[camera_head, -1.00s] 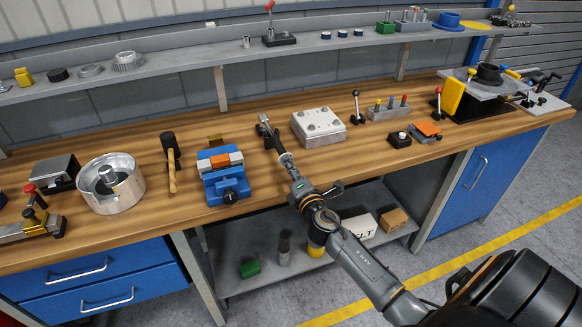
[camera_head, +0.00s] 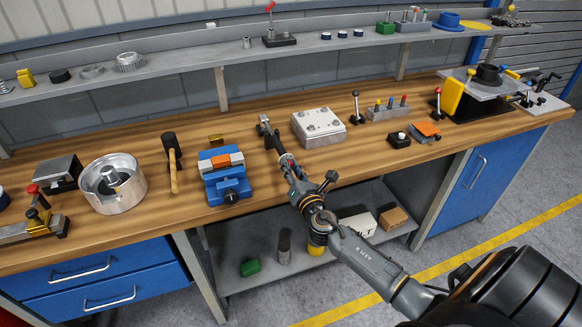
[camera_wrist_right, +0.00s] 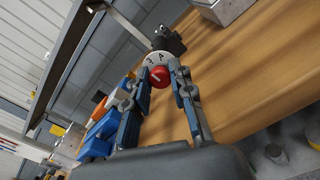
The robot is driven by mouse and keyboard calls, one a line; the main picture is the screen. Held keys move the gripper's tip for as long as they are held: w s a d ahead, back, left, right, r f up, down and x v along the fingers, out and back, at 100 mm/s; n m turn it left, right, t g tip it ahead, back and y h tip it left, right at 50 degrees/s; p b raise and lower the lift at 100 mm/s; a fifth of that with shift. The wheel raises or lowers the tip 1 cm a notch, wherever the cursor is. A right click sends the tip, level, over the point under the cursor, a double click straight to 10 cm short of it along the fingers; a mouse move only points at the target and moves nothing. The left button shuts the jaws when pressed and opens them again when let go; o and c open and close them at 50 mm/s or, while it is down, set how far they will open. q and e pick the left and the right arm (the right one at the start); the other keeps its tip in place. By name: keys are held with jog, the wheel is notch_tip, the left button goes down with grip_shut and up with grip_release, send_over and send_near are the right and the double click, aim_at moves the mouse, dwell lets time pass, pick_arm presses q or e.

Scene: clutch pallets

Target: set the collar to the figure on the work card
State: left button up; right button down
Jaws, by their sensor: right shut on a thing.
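In the right wrist view a red knob-like collar (camera_wrist_right: 160,76) with a pale mark sits in front of a white dial (camera_wrist_right: 157,58). The figures 3 and 4 can be read on the dial; the rest is hidden or too small. My right gripper (camera_wrist_right: 160,70) is shut on the red collar, one finger on each side. In the head view my right gripper (camera_head: 283,158) reaches over the bench to the dark fixture (camera_head: 264,122), and the collar is hidden there. I cannot make out a work card. My left gripper is out of view.
A blue vise (camera_head: 226,188) with an orange piece stands left of my right gripper, with a hammer (camera_head: 172,160) beyond it. A pale metal box (camera_head: 318,128) stands close on the right.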

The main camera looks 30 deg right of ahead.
dwell(0.4)
jog(key=c, duration=1.2)
grip_release()
jog(key=shift+o, duration=0.2)
jog(key=v, duration=1.2)
jog(key=shift+f, duration=0.15)
jog(key=s+f+m+g, duration=0.3)
jog(key=s+f+m, duration=0.1)
jog(key=f, duration=0.6)
jog(key=s+f+m+g+y, duration=0.1)
jog(key=s+f+m+g, duration=0.25)
jog(key=f, duration=0.75)
jog(key=s+f+m+g, duration=0.2)
jog(key=s+f+m, duration=0.2)
jog(key=f, duration=0.6)
jog(key=s+a+f+m+g+y, duration=0.1)
jog(key=s+a+f+m+g, duration=0.1)
jog(key=s+f, duration=0.4)
jog(key=s+a+f+m+g+y, duration=0.1)
jog(key=s+a+f+m+g, duration=0.2)
jog(key=s, duration=1)
jog(key=s+a+f+m+g+y, duration=0.1)
jog(key=s+a+f+m+g, duration=0.2)
jog(key=s+a+f+m, duration=0.3)
jog(key=s+f+m, duration=0.2)
jog(key=s+f, duration=0.2)
jog(key=shift+s+f, duration=0.3)
jog(key=shift+s, duration=0.05)
